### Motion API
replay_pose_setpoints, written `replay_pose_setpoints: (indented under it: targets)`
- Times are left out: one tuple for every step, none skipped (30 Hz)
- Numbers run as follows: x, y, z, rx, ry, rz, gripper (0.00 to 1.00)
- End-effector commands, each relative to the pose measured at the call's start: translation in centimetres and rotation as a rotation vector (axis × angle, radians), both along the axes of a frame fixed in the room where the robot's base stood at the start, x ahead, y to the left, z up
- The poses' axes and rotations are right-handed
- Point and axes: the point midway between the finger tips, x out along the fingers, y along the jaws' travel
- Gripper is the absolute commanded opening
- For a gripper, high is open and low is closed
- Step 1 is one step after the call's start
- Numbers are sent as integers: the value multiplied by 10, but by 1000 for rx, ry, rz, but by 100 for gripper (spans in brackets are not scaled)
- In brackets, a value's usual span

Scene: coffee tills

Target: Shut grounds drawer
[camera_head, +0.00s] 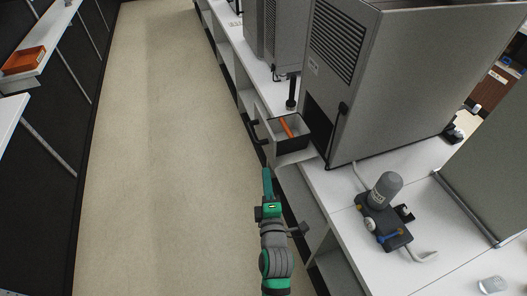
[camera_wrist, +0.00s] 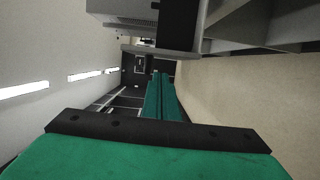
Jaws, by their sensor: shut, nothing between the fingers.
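The grounds drawer (camera_head: 296,157) is pulled out of the grey machine (camera_head: 352,90) at the counter's aisle side. My gripper (camera_head: 266,172) is in the aisle, just below the drawer front in the head view, apart from the handle as far as I can tell. Its green fingers (camera_wrist: 160,90) are together and empty in the wrist view. A dark bar and grey panels fill the top of the wrist view; I cannot tell which part they are.
The white counter (camera_head: 350,235) runs along the right, with open shelves below. A small device with a grey cylinder (camera_head: 385,187) stands on it. The aisle floor (camera_head: 160,150) is clear. An orange tray (camera_head: 24,60) sits on a shelf at far left.

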Motion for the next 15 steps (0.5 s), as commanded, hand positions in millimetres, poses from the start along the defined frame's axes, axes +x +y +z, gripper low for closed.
replay_pose_setpoints:
  targets:
    - [4, 0, 3, -12, -5, 2, 0]
    - [6, 0, 4, -19, -6, 3, 0]
    - [8, 1, 5, -25, -8, 3, 0]
    - [10, 1, 5, -27, -8, 3, 0]
    - [12, 1, 5, -28, -8, 3, 0]
    - [16, 1, 5, -28, -8, 3, 0]
    - [19, 1, 5, -27, -8, 4, 0]
    - [22, 2, 5, -27, -8, 4, 0]
    - [28, 2, 5, -27, -8, 4, 0]
    - [32, 3, 6, -26, -8, 4, 0]
    - [37, 3, 5, -26, -8, 4, 0]
    - [43, 3, 5, -26, -8, 4, 0]
    - [48, 3, 5, -25, -9, 3, 0]
    - [53, 3, 5, -26, -8, 3, 0]
    - [59, 4, 6, -25, -9, 3, 0]
